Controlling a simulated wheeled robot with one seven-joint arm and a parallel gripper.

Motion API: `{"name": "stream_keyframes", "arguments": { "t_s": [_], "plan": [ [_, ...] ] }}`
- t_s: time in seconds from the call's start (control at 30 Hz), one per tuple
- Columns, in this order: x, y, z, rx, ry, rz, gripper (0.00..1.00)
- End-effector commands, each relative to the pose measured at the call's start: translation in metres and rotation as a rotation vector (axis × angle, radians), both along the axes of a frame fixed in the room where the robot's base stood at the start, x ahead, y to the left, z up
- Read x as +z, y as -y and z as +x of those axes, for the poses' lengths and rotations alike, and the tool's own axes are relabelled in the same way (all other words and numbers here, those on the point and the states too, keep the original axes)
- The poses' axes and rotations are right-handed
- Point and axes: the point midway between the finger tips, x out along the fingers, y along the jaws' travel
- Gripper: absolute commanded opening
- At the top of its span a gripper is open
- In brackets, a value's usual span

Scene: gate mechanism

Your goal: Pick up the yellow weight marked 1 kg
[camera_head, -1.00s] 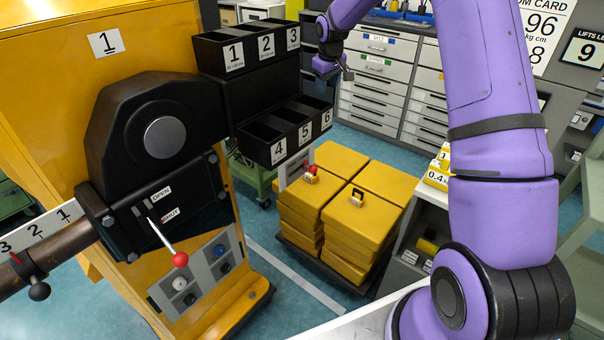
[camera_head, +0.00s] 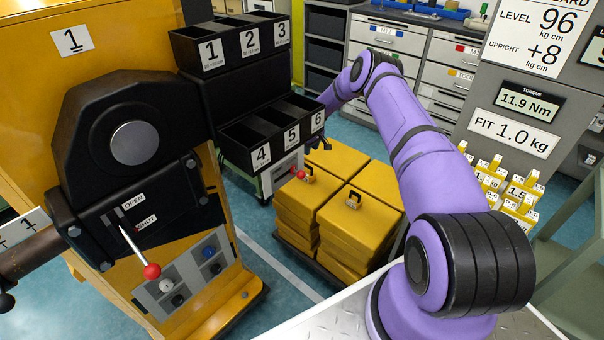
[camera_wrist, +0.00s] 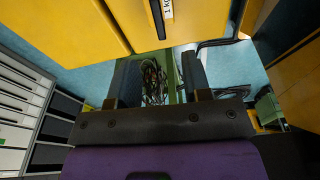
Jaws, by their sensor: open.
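Several small yellow weights with white labels (camera_head: 488,180) stand in rows on a rack at the right in the head view. One label there seems to read 1.5; the others are too small to read surely, so I cannot tell which is the 1 kg weight. In the wrist view my gripper (camera_wrist: 160,82) is open, with nothing between its two dark fingers. A yellow surface (camera_wrist: 65,28) lies beyond the fingertips, with a white label (camera_wrist: 167,9) cut off at the top edge, starting with 1. In the head view my gripper is mostly hidden behind the black bins.
Large stacked yellow blocks (camera_head: 333,162) with handles stand on the floor, mid-picture. Black numbered bins (camera_head: 232,92) hang beside the yellow gate machine (camera_head: 120,22), whose red-knobbed lever (camera_head: 140,252) sticks out. Grey drawers (camera_head: 385,36) stand behind. A sign reads FIT 1.0 kg (camera_head: 515,131).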

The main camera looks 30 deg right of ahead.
Motion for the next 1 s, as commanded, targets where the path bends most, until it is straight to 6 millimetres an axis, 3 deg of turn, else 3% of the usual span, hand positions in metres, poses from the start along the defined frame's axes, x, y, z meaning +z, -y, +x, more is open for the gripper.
{"name": "stream_keyframes", "arguments": {
  "t_s": [0.5, 0.77, 1.0],
  "plan": [
    [-0.059, 0.0, 0.005, -0.003, -0.001, 0.003, 0.45],
    [-0.071, 0.0, 0.008, -0.004, -0.001, 0.003, 0.45],
    [-0.096, 0.0, 0.014, -0.004, -0.001, 0.004, 0.45]
  ]
}}
